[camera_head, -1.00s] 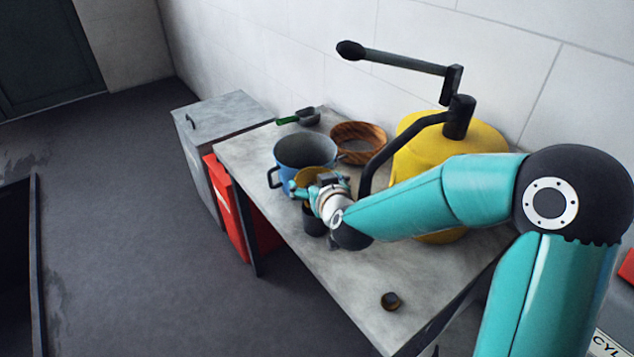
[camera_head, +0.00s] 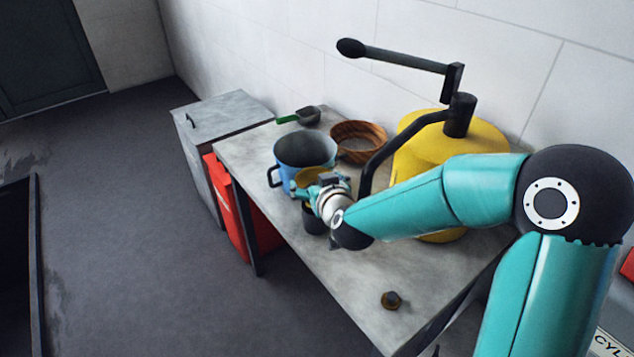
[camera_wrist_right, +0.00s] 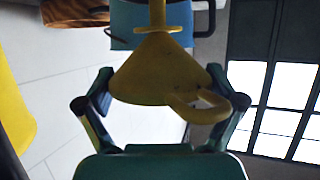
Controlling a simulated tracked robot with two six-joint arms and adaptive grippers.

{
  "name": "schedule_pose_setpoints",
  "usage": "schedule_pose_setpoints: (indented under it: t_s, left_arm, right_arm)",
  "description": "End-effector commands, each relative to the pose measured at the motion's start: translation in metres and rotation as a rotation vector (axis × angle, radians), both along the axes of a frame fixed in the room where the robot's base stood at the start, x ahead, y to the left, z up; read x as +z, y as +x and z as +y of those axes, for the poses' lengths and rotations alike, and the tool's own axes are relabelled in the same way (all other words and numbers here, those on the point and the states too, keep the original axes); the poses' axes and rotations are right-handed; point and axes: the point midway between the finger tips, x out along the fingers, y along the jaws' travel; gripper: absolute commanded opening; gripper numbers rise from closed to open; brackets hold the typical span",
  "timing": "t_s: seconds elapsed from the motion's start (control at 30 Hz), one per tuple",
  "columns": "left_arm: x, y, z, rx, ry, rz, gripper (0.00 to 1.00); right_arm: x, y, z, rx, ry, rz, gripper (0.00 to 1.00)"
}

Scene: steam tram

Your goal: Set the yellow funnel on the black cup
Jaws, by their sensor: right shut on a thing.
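The yellow funnel (camera_head: 307,174) is between the fingers of my right gripper (camera_head: 308,185), which is shut on it. In the right wrist view the funnel (camera_wrist_right: 158,70) shows its cone, its narrow spout and a loop handle. The black cup (camera_head: 313,219) stands on the table just below my right gripper, mostly hidden behind the gripper and wrist. The funnel is above the cup's level; I cannot tell whether they touch. My left gripper is not in view.
A blue pot (camera_head: 305,150) stands close behind the funnel. A wooden-rimmed sieve (camera_head: 358,140) and a green-handled scoop (camera_head: 299,117) lie farther back. A large yellow vessel with a black crank (camera_head: 425,130) stands right.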

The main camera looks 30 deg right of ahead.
Motion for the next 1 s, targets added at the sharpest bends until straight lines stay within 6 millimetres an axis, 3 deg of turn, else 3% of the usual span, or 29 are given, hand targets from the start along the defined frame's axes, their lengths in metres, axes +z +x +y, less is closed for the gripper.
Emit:
schedule_pose_setpoints:
  t_s: [1.0]
  left_arm:
    - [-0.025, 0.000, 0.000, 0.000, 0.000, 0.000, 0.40]
  right_arm:
    - [-0.027, 0.000, -0.001, -0.001, 0.000, 0.000, 0.59]
